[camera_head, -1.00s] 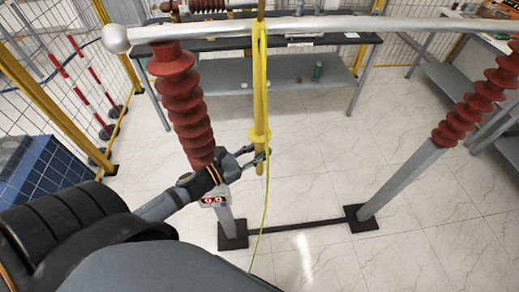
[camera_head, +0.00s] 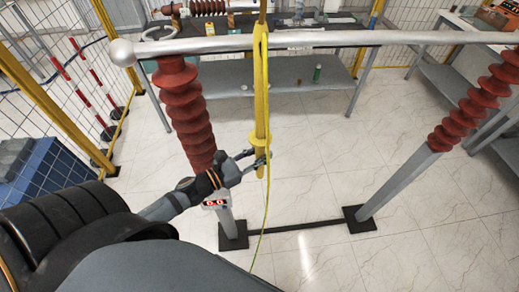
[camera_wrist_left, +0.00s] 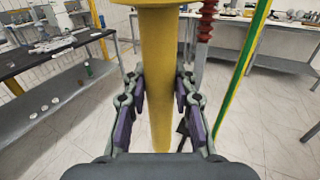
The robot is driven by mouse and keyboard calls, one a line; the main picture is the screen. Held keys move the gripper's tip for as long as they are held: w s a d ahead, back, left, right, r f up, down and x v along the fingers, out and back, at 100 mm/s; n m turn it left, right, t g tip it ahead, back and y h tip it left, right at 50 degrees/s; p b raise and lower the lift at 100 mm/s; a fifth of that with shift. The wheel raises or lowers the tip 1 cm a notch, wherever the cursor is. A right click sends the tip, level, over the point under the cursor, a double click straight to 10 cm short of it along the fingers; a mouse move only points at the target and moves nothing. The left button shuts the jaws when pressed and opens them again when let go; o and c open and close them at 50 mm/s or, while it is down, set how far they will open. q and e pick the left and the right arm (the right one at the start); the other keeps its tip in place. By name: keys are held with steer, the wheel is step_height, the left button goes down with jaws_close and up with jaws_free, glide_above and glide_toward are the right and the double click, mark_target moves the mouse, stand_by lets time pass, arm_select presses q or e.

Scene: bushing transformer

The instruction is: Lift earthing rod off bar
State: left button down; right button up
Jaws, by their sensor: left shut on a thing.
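The yellow earthing rod (camera_head: 262,95) stands upright in front of the silver bar (camera_head: 350,40) in the head view. In the left wrist view the rod (camera_wrist_left: 159,85) passes between the two fingers of the left gripper (camera_wrist_left: 160,108). A green-yellow cable (camera_head: 263,215) hangs down from the rod. My right gripper is not in view.
Red ribbed insulators (camera_head: 185,110) on grey posts (camera_head: 397,185) support the bar on both sides. A workbench (camera_head: 280,75) stands behind. A blue-topped unit (camera_head: 45,172) and a fence are at the left.

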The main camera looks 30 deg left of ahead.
arm_select(q)
steer(key=s+d, duration=0.2)
steer(key=s, duration=0.1)
steer(key=shift+s+d+r, duration=0.1)
steer(key=shift+s+d, duration=0.05)
steer(key=shift+s, duration=0.05)
steer(key=s+d+b, duration=0.4)
steer(key=s+b, duration=0.2)
steer(key=s, duration=0.1)
steer(key=shift+d, duration=0.4)
